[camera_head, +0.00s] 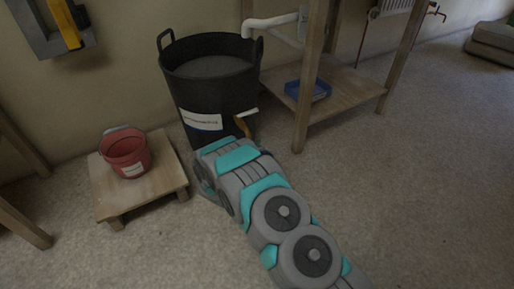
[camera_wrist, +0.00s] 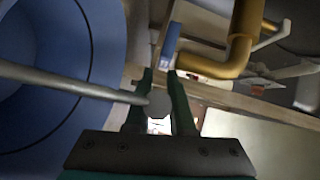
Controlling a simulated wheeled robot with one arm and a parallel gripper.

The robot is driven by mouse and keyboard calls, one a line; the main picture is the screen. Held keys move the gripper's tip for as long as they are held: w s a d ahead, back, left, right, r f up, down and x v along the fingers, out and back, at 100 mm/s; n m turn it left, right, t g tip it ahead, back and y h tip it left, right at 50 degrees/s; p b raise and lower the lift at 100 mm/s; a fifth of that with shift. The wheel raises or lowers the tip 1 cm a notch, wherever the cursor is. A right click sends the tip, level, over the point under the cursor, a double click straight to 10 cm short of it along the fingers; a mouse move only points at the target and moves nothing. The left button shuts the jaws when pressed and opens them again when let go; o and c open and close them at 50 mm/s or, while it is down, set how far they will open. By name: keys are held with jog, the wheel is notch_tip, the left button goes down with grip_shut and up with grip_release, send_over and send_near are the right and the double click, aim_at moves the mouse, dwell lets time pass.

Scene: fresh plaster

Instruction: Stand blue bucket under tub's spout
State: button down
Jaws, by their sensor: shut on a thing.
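The black tub (camera_head: 212,100) stands on the floor against the wall, with grey contents and a white label. Its yellow-orange spout (camera_head: 241,126) sticks out low on its right side. In the wrist view the spout (camera_wrist: 241,45) is a bent pipe at the upper right. The blue bucket (camera_wrist: 40,75) fills the left of the wrist view, its grey handle (camera_wrist: 60,82) running into my jaws. My gripper (camera_wrist: 160,100) is shut on that handle. In the head view my arm hides the gripper and nearly all of the bucket. I cannot tell whether the bucket touches the floor.
A red bucket (camera_head: 126,154) stands on a low wooden stool (camera_head: 160,178) left of the tub. A wooden table with a lower shelf (camera_head: 345,90) holding a blue tray (camera_head: 308,90) stands right of the tub. A white pipe (camera_head: 270,22) runs above.

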jog(key=c, duration=0.8)
grip_release()
jog(key=shift+f, duration=0.1)
jog(key=shift+o, duration=0.2)
jog(key=v, duration=1.2)
jog(key=shift+p, duration=0.4)
